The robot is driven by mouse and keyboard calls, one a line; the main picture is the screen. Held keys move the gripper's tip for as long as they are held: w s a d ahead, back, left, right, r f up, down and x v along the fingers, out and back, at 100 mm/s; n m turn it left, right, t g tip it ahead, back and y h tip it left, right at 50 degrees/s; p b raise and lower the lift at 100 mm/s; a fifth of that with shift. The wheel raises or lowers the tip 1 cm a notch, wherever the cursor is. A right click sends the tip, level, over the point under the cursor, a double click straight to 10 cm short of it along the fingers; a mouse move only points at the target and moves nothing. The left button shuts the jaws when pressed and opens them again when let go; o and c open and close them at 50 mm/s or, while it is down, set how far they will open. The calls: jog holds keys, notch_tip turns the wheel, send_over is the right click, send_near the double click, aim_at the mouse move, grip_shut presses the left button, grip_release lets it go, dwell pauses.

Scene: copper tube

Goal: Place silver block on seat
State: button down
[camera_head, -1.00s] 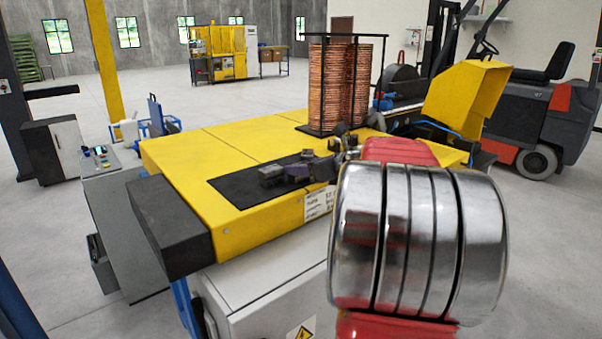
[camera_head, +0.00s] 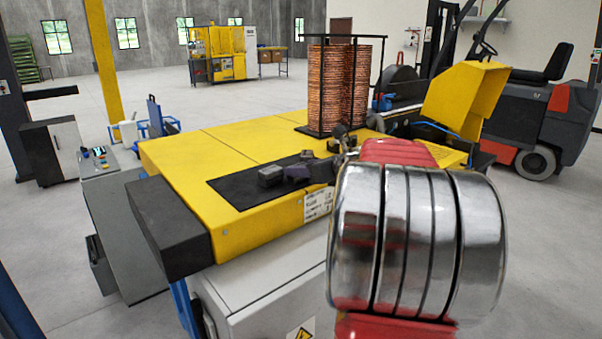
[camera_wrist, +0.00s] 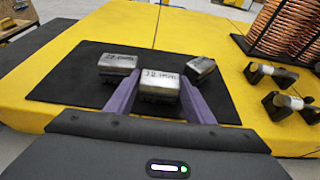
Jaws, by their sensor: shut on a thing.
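My gripper (camera_wrist: 160,88) has purple fingers shut on a silver block (camera_wrist: 160,78) with a dark "mm" marking, its first digits hard to read. The block is at or just above a black mat (camera_wrist: 75,85); I cannot tell if it touches. A second marked silver block (camera_wrist: 118,66) sits to its left and a third (camera_wrist: 201,69) to its right, both on the mat. In the head view, my gripper (camera_head: 297,173) is small and partly hidden behind my arm, over the mat (camera_head: 240,190). I cannot tell which part is the seat.
The mat lies on a yellow machine top (camera_head: 190,150). Two dark holders with silver cylinders (camera_wrist: 270,72) (camera_wrist: 291,101) stand right of the mat. A rack of copper coils (camera_head: 338,85) stands behind. The yellow top left of the mat is clear.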

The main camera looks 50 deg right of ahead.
notch_tip(320, 180, up, 18)
dwell(0.7)
dwell(0.6)
